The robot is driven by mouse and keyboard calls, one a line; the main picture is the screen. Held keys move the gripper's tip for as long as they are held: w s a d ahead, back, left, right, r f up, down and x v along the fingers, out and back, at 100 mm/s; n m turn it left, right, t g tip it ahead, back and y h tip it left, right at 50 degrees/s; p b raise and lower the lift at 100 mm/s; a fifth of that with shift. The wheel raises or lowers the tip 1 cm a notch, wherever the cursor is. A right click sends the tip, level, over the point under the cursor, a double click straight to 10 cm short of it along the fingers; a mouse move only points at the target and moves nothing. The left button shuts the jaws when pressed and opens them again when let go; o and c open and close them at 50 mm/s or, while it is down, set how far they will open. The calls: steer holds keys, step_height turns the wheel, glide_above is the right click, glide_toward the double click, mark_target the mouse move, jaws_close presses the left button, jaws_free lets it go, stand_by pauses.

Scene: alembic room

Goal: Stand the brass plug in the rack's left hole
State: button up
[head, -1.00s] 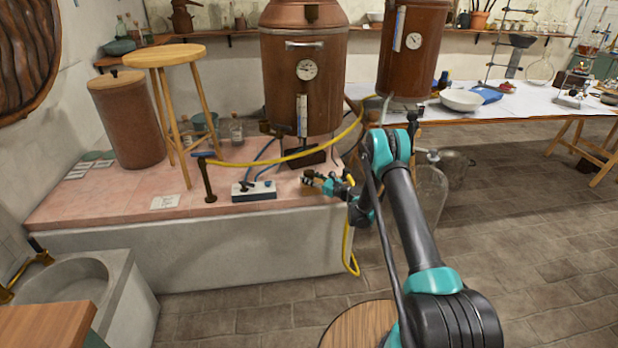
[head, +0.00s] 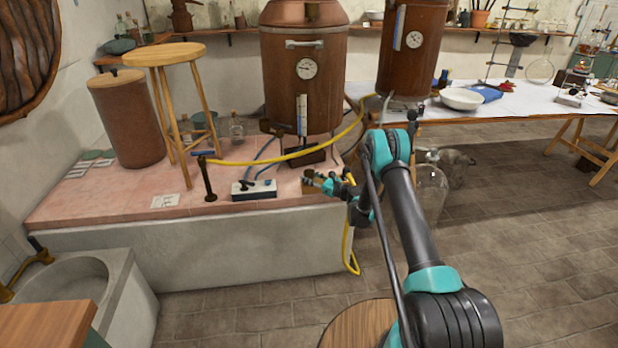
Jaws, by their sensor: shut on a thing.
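My gripper (head: 316,183) is at the right front of the pink tiled platform, just above its top, pointing left. It is shut on a small brownish thing at its fingertips, which looks like the brass plug (head: 308,176); the fingers hide most of it. A low whitish block (head: 254,190) with dark upright parts and blue tubes stands on the tiles to the left of my gripper, apart from it. I cannot tell whether this block is the rack, and no holes can be made out.
The tiled platform (head: 120,208) carries a wooden stool (head: 165,54), a dark upright post (head: 208,180) and a large copper still (head: 303,95). A yellow hose (head: 290,157) crosses behind the block and hangs near my arm. Clear tiles lie between block and gripper.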

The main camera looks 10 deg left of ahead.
steer(key=shift+f, duration=0.65)
stand_by(1.6)
steer(key=o, duration=1.3)
